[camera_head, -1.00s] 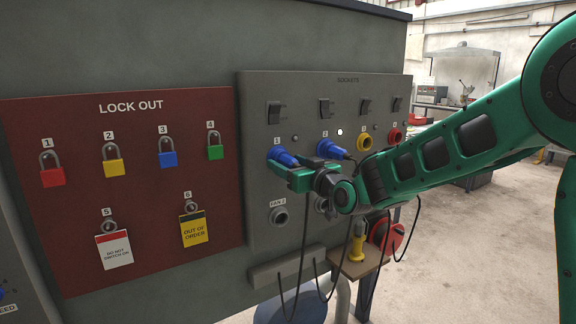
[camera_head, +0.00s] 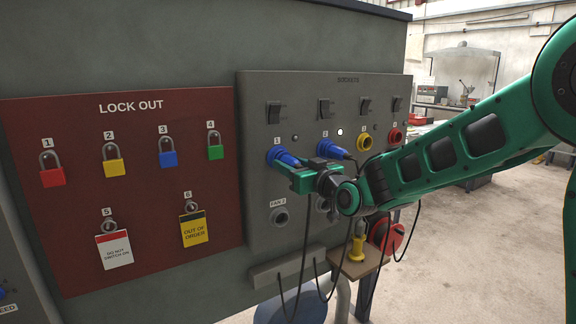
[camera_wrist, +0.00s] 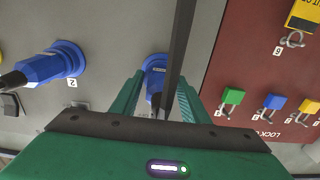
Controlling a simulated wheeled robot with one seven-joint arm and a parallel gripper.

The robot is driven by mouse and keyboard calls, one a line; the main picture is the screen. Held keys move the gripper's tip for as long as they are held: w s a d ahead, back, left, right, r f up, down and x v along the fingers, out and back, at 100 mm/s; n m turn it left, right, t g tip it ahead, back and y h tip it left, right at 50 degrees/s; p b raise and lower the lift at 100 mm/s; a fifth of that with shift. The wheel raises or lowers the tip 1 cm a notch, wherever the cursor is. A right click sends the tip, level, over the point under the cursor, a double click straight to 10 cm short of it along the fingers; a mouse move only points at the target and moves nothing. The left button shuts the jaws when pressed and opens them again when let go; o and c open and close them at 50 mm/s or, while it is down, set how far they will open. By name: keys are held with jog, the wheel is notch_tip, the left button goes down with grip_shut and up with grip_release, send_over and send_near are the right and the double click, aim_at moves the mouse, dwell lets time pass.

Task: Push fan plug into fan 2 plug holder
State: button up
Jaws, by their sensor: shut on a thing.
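A blue plug (camera_head: 286,157) sits at socket 1 on the grey sockets panel, and it also shows in the wrist view (camera_wrist: 154,68). My gripper (camera_head: 292,174) is shut on this plug, with one green finger on either side of it in the wrist view (camera_wrist: 160,98). A dark cable runs past the fingers there. The fan 2 plug holder (camera_head: 281,217) is a round grey fitting below socket 1, under a FAN 2 label. It looks empty. My gripper is above it and apart from it.
A second blue plug (camera_head: 331,150) is at socket 2, close beside my gripper. A yellow socket (camera_head: 364,141) and a red socket (camera_head: 394,136) lie further right. Black cables hang below the panel. A yellow plug (camera_head: 357,246) stands on a small shelf. The red lock-out board (camera_head: 130,230) is left.

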aim_at(301, 166)
jog(key=shift+v, duration=2.5)
jog(key=shift+v, duration=2.6)
jog(key=shift+w+a, duration=0.1)
